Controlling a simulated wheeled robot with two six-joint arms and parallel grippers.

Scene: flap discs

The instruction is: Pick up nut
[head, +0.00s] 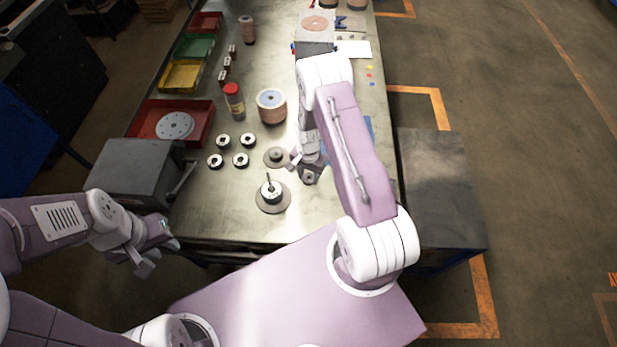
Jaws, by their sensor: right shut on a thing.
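My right gripper (309,173) is low over the front right of the metal workbench (225,215). It is shut on a small grey nut (308,178), partly hidden by the fingers. To its left, a round base with an upright spindle (271,190) stands on the bench, with a white-and-dark round part around the spindle. A flat grey disc with a raised hub (277,157) lies just left of the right gripper. My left gripper (157,250) is open and empty off the bench's front left edge.
Several small black-and-white rings (240,159) sit left of the disc. Behind are a flap disc stack (271,108) and a red-capped bottle (234,102). A red tray (144,112) and a grey box (125,168) line the left edge. The bench's front middle is clear.

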